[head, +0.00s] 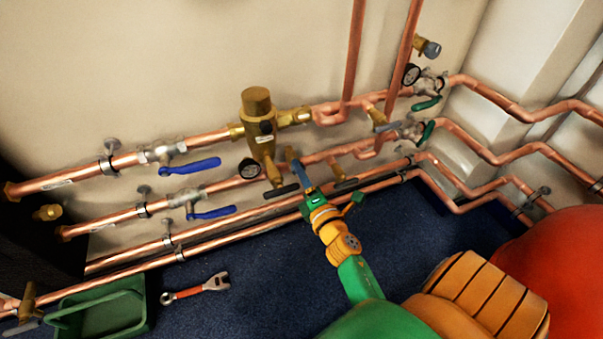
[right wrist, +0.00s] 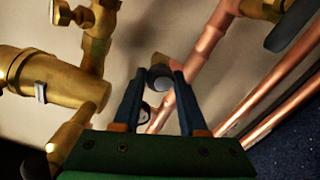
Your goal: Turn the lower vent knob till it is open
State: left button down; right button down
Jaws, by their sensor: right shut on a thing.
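The lower vent knob is a small round knob with a grey face (right wrist: 161,77), on a brass stub in the right wrist view. It sits between the fingertips of my right gripper (right wrist: 159,83), which is shut on it. In the head view my right gripper (head: 297,166) reaches up from the lower right to the pipework beside the big brass valve body (head: 258,115). The knob is mostly hidden there by the fingers. I cannot tell from these frames how far the knob is turned. My left gripper is not in view.
Copper pipes run along the wall close around my right gripper. Two blue lever handles (head: 195,167) are to the left, and green handles (head: 427,103) to the right. A green tray (head: 147,312) and a wrench (head: 196,289) lie on the blue floor.

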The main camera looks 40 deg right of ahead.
dwell(0.4)
jog(key=shift+c, duration=2.2)
grip_release()
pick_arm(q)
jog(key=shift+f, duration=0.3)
pick_arm(e)
jog(key=v, duration=0.7)
